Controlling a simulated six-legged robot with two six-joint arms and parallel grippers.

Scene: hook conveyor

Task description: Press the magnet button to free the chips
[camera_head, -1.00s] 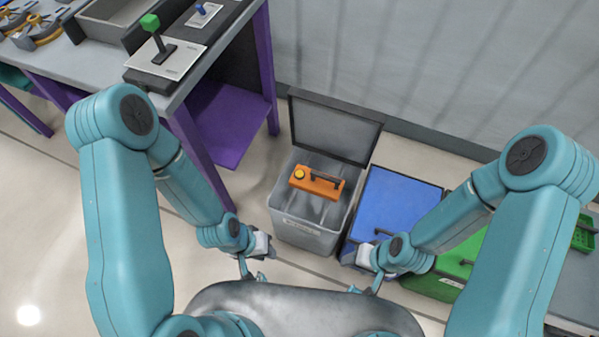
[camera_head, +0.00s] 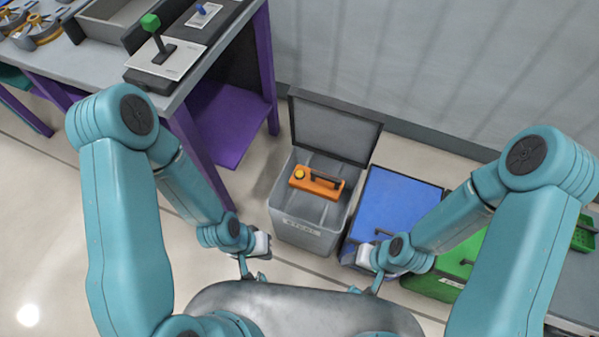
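An orange magnet tool (camera_head: 319,186) with a dark handle lies in the open grey bin (camera_head: 305,232) in the middle. A round yellow button (camera_head: 299,174) is at its left end. Loose chips cannot be made out in the bin. My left gripper (camera_head: 254,267) is left of the bin, near its front corner, and does not touch the magnet. My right gripper (camera_head: 366,280) is right of the bin, in front of the blue bin. Both grippers look empty, but their fingers are too small to judge the opening.
A blue-lidded bin (camera_head: 395,205) and a green bin (camera_head: 440,282) stand right of the grey bin, whose raised lid (camera_head: 334,127) leans toward the wall. A purple-legged workbench (camera_head: 105,66) with a green-knobbed lever (camera_head: 151,24) is at left. Floor at lower left is clear.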

